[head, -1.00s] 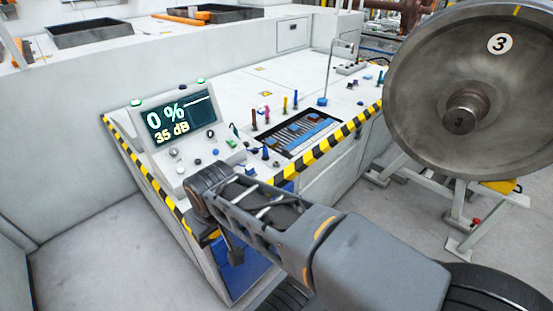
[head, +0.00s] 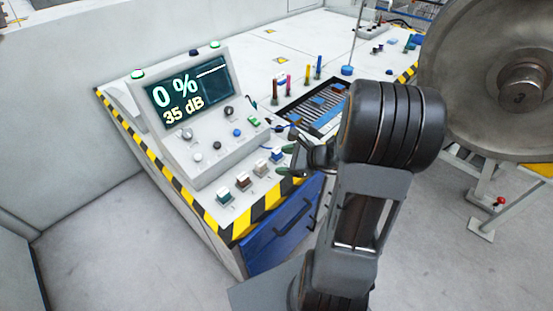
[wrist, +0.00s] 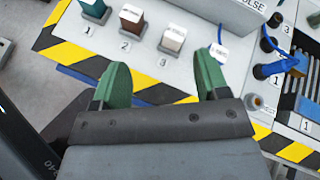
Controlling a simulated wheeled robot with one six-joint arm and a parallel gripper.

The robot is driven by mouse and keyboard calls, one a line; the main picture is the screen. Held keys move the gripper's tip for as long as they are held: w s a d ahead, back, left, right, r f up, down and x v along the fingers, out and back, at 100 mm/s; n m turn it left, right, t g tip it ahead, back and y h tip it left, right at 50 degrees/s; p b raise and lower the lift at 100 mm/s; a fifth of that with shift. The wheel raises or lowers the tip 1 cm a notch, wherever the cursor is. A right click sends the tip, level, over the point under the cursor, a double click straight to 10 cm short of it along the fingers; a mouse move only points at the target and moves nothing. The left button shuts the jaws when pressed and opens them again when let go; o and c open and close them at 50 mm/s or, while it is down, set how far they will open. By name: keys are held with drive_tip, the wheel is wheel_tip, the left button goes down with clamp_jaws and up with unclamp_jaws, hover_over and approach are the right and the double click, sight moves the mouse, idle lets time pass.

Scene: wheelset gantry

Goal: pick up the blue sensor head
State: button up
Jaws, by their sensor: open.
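The blue sensor head (head: 276,157) appears to be the small white-topped blue block at the right end of a row on the console's front edge. In the wrist view its white top (wrist: 219,52) shows just beyond the tip of the right finger, and its lower part is largely hidden. My gripper (head: 288,161) is open, with green fingertips close to the block's right side in the head view. In the wrist view my gripper (wrist: 160,72) has nothing between its fingers but striped edge and console top.
Teal (wrist: 94,9), brown (wrist: 131,16) and pale (wrist: 173,38) blocks stand in the same row. Blue plugs with cables (wrist: 268,70) and a slotted tray (head: 318,107) lie to the right. The display panel (head: 187,95) rises behind. A large wheel (head: 480,80) stands right.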

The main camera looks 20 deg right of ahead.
drive_tip(key=d+f+m+t+h, duration=0.1)
drive_tip(key=d+m, duration=0.1)
drive_tip(key=w+d+f+m+t+h, duration=0.1)
drive_tip(key=d+f+m, duration=0.1)
drive_tip(key=d, duration=0.1)
drive_tip(key=w+d+f+m+t, duration=0.1)
drive_tip(key=d+m, duration=0.1)
drive_tip(key=m, duration=0.1)
drive_tip(key=shift+d+f+h+b, duration=0.2)
drive_tip(key=shift+f+h+b, duration=0.15)
drive_tip(key=shift+h+b, duration=0.05)
approach(277, 149)
drive_tip(key=w+a+f, duration=0.1)
drive_tip(key=w+f, duration=0.1)
drive_tip(key=shift+w+a+f, duration=0.2)
drive_tip(key=shift+w+a, duration=0.05)
drive_tip(key=shift+a, duration=0.1)
drive_tip(key=shift+t, duration=0.3)
drive_tip(key=shift+x, duration=3.05)
drive_tip(key=shift+r, duration=0.2)
drive_tip(key=shift+c, duration=0.5)
drive_tip(key=c, duration=0.9)
drive_tip(key=shift+w, duration=0.1)
drive_tip(key=shift+c, duration=0.3)
drive_tip(key=shift+r, duration=0.1)
